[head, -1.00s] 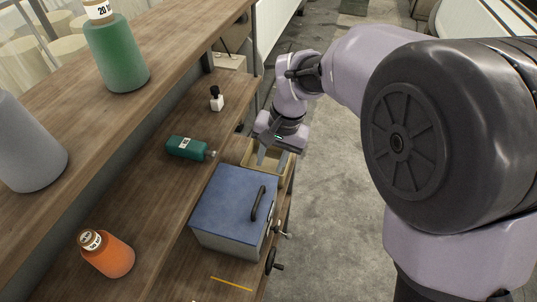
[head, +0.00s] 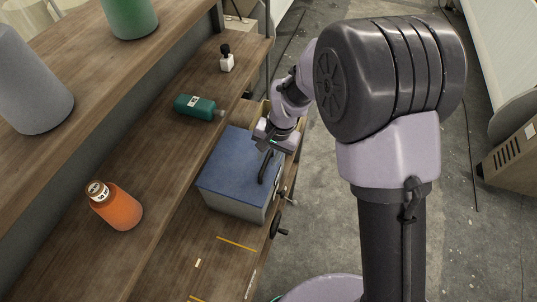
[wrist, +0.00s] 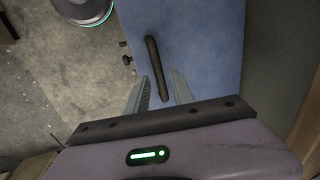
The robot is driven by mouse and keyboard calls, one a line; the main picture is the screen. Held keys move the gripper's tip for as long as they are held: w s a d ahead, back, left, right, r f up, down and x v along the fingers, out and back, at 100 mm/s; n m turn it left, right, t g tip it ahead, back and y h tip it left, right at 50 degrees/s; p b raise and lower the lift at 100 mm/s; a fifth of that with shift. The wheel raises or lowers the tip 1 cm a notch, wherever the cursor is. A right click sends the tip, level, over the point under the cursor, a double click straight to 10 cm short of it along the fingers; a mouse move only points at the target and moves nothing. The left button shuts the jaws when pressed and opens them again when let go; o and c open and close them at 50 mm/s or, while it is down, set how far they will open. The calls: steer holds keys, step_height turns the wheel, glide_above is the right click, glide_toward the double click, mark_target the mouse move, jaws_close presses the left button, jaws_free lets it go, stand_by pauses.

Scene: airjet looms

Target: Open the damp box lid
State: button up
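The damp box is a grey box (head: 230,204) with a flat blue lid (head: 232,165), which lies shut. A black bar handle (head: 265,168) stands on the lid near its right side. In the wrist view the blue lid (wrist: 206,45) fills the upper middle, with the handle (wrist: 156,66) on it. My gripper (wrist: 161,78) is open, and the near end of the handle appears between its two fingers. In the head view my gripper (head: 270,147) is over the far end of the handle; its fingertips are mostly hidden. I cannot tell whether they touch the handle.
A green bottle (head: 195,107) lies on the wooden shelf behind the box. Knobs (head: 278,226) stick out at the box's right.

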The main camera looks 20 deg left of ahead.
jaws_close()
stand_by(1.2)
